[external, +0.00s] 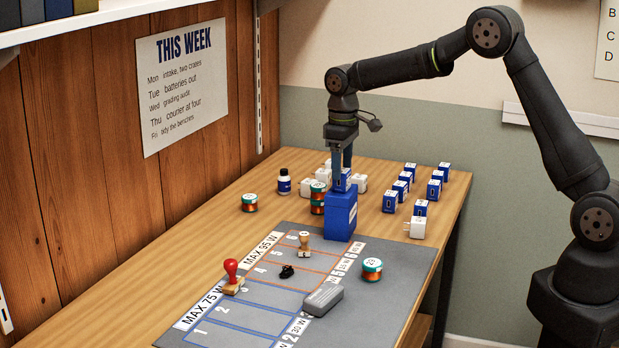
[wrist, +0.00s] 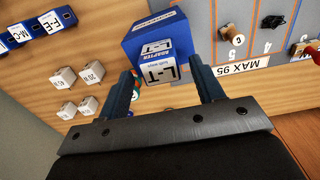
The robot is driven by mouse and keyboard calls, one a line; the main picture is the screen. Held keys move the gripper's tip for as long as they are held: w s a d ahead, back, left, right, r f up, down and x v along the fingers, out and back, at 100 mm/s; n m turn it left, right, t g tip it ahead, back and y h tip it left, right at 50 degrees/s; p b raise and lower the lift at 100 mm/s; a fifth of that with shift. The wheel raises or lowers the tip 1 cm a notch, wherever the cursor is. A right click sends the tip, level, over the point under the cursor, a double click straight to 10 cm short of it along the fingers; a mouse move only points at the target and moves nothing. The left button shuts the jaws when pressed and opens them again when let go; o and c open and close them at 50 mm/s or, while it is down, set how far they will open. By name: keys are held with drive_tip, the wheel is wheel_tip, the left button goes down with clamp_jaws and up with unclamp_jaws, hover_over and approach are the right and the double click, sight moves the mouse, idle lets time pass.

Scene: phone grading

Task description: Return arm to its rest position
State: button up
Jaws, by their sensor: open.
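A small blue adapter with a white label (external: 344,176) shows at the box's top, between my fingers. In the wrist view my gripper (wrist: 161,72) is open, with one finger on each side of the adapter marked L-T (wrist: 161,73).
Several blue adapters (external: 390,202) and white ones (external: 417,228) stand on the wooden table (external: 275,218) at the back right. Spools (external: 317,198) and a small bottle (external: 284,182) stand near the box. A red-handled stamp (external: 232,275) and grey block (external: 322,299) lie on the mat.

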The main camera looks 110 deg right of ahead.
wheel_tip(320, 180, up, 10)
drive_tip(key=f, duration=0.1)
wheel_tip(320, 180, down, 12)
drive_tip(key=shift+a+r, duration=0.1)
drive_tip(key=shift+r, duration=0.05)
drive_tip(key=r, duration=0.5)
drive_tip(key=shift+s, duration=0.25)
drive_tip(key=s+r, duration=0.6)
drive_tip(key=s, duration=0.6)
drive_tip(key=s+a+f+m, duration=0.5)
drive_tip(key=a+f+m, duration=0.1)
drive_tip(key=a+f, duration=0.55)
drive_tip(key=w+f, duration=0.2)
drive_tip(key=w, duration=0.1)
drive_tip(key=w+f, duration=0.2)
drive_tip(key=w, duration=0.2)
drive_tip(key=w+f, duration=0.3)
drive_tip(key=w, duration=0.1)
drive_tip(key=shift+d, duration=0.15)
drive_tip(key=shift+w+f, duration=0.45)
drive_tip(key=shift+f, duration=0.3)
